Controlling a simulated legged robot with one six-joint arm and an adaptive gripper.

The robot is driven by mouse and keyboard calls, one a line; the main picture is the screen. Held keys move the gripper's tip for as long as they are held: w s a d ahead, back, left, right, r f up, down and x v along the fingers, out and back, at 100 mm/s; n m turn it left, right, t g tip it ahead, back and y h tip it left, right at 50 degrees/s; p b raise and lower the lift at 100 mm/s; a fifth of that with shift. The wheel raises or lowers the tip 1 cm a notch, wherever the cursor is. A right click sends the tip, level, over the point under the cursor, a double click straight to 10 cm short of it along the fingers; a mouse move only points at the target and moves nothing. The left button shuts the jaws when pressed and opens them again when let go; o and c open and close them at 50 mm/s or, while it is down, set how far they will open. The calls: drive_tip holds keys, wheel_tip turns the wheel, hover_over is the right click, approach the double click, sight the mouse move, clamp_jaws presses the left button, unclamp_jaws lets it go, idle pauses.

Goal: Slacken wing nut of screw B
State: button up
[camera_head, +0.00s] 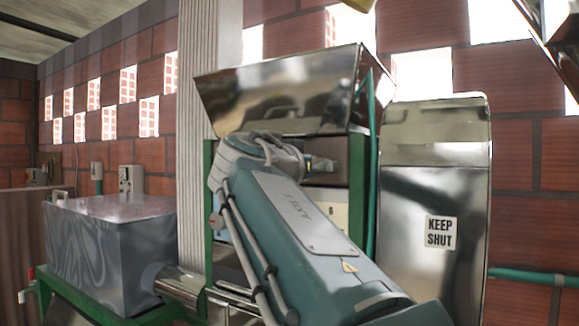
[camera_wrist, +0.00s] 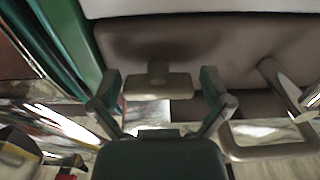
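In the wrist view, a pale bar-shaped piece on a short stem, apparently the wing nut (camera_wrist: 158,87), sticks out from a grey-brown panel (camera_wrist: 215,45). My gripper (camera_wrist: 160,80) is open, with one finger on each side of the bar. A small gap shows at each end of the bar, so the fingers do not appear to touch it. In the head view my gripper (camera_head: 320,166) is at the machine front, partly hidden by my arm. A pale plate marked B (camera_head: 331,212) shows beside my arm; the wing nut is hidden there.
A looped handle (camera_wrist: 270,150) and a metal rod (camera_wrist: 280,85) stand close right of my gripper. A green post (camera_wrist: 75,35) is at left. A metal hopper (camera_head: 290,90) sits above, a "KEEP SHUT" cover (camera_head: 430,180) at right, a metal box (camera_head: 110,230) at left.

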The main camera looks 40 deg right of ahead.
drive_tip(key=v, duration=1.2)
drive_tip(key=shift+w, duration=0.1)
idle(0.4)
